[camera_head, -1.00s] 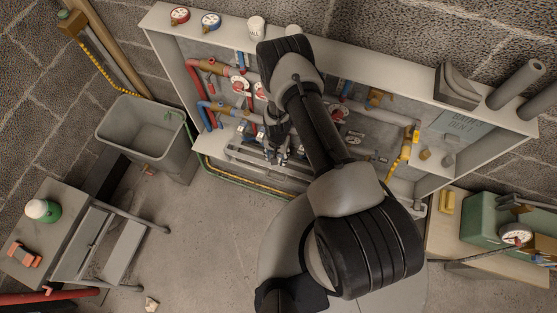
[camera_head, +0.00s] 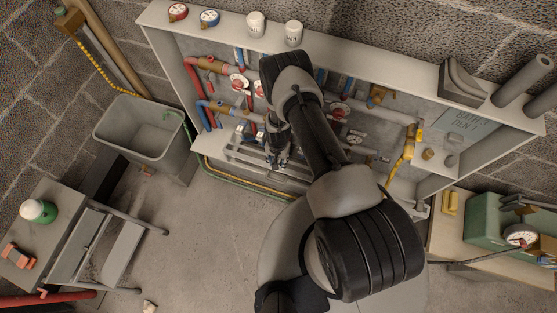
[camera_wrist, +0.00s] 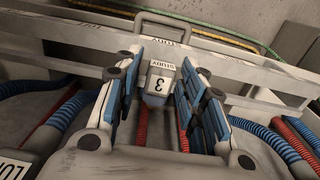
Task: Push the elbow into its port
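My gripper (camera_head: 277,160) is at the lower middle of the grey wall cabinet, low over a pale rail. In the wrist view my gripper (camera_wrist: 160,72) has its two blue-padded fingers apart. Between and just beyond the fingertips is a grey block (camera_wrist: 160,78) marked "3" and "STUDY", which reads upside down. I see no clear grip on it. I cannot make out a separate elbow or tell how it sits in a port. The pale rail (camera_wrist: 90,38) with "STUDY" labels runs behind the block.
Red and blue corrugated conduits (camera_wrist: 270,142) run on both sides of the fingers. The cabinet (camera_head: 345,65) holds pipes and gauges. A grey bin (camera_head: 140,135) stands left, a table (camera_head: 60,225) lower left, and a bench with a green box (camera_head: 490,225) right.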

